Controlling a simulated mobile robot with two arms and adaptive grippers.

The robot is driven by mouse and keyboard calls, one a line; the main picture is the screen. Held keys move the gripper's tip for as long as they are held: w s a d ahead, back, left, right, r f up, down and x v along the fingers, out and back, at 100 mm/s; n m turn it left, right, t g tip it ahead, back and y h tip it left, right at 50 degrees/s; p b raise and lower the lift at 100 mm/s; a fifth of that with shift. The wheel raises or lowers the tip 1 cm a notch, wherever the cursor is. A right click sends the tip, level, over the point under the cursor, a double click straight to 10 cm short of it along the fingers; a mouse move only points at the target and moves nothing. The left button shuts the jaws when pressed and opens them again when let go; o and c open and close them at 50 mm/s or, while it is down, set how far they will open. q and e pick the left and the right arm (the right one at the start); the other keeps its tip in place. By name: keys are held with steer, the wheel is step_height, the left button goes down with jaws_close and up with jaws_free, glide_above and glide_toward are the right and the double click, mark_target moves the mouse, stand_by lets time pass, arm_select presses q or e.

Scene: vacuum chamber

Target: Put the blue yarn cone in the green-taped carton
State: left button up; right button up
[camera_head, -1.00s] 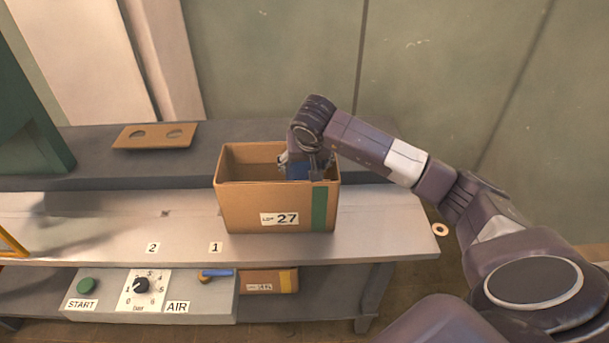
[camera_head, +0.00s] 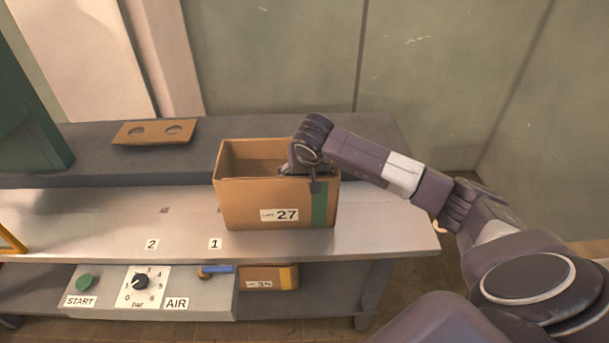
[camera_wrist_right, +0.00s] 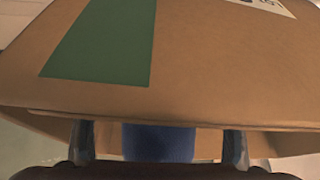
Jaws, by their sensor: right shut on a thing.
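The green-taped carton (camera_head: 240,205) stands on the bench, open at the top, with a "27" label and green tape on its front right. In the right wrist view the right gripper (camera_wrist_right: 160,150) is shut on the blue yarn cone (camera_wrist_right: 158,142), of which a small part shows between the fingers. The carton wall with the green tape fills most of that view. Whether the cone touches the carton floor is hidden. My left gripper is not in view.
A brown plate with two holes (camera_head: 153,132) lies on the raised rear ledge. A second carton with yellow tape (camera_head: 268,278) is on the lower shelf, beside the control panel (camera_head: 205,297) with a blue-handled valve. The bench is clear around the green-taped carton.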

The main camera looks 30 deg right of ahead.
steer(key=o, duration=1.2)
steer(key=shift+o, duration=0.2)
steer(key=v, duration=1.3)
steer(key=shift+w+r, duration=0.2)
steer(key=shift+w, duration=0.05)
steer(key=shift+f, duration=0.1)
